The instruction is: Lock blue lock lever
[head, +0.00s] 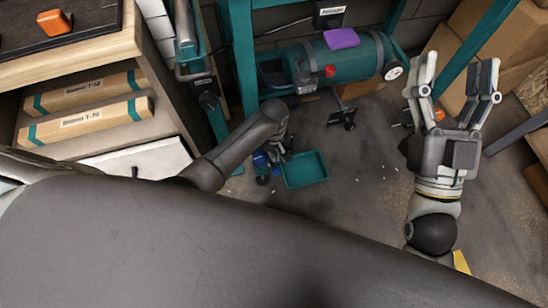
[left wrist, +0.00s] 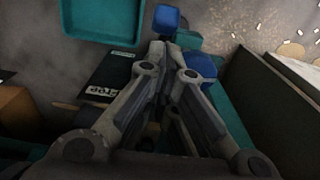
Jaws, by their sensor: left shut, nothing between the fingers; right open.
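Two blue pieces, which appear to belong to the blue lock lever, show in the left wrist view: a block (left wrist: 166,19) just beyond my fingertips and another piece (left wrist: 201,65) beside the right finger. In the head view the blue lever (head: 261,159) is small, low near the floor, beside my left gripper (head: 284,153). In the left wrist view my left gripper (left wrist: 170,48) is shut and empty, its tips close to the blue block. I cannot tell whether they touch. My right gripper (head: 453,84) is open and empty, raised at the right.
A teal tray (head: 305,169) lies on the floor right of the left gripper. A teal compressor tank (head: 345,66) with a purple block (head: 341,38) stands behind. A wooden shelf unit (head: 90,125) is at left. Open floor with small scraps (head: 365,180) lies in the middle.

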